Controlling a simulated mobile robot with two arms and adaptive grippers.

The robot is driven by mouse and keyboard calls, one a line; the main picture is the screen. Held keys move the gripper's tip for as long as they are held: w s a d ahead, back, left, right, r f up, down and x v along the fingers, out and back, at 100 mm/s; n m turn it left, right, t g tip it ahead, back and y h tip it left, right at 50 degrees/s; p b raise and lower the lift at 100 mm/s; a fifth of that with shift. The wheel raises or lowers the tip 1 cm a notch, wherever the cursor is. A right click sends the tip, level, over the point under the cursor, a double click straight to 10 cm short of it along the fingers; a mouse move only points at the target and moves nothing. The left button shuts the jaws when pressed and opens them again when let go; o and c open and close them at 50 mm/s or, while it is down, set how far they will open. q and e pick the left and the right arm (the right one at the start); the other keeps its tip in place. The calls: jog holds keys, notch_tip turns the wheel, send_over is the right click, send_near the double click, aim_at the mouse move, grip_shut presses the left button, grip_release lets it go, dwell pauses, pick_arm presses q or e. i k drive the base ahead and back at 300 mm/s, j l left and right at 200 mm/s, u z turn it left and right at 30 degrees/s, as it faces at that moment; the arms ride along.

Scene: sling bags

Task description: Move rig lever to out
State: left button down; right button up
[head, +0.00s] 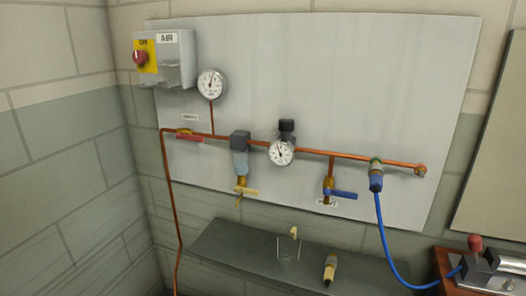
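The rig lever with a red knob (475,243) stands roughly upright on a dark valve block (480,270) at the lower right of the head view. A silver cylinder (511,263) lies beside the block to the right and is cut off by the picture edge. A blue hose (384,240) runs down from the wall pipe to the block. I cannot read any lever position label. Neither of my grippers is in view.
The rig sits on a brown wooden surface (440,262). A grey shelf (228,246) left of it holds a small wire stand (288,248) and a yellow-and-dark fitting (330,268). A wall panel (400,80) carries copper pipe, gauges, valves and a red switch (140,58).

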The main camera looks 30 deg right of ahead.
aim_at(474, 243)
jog(key=z, duration=2.6)
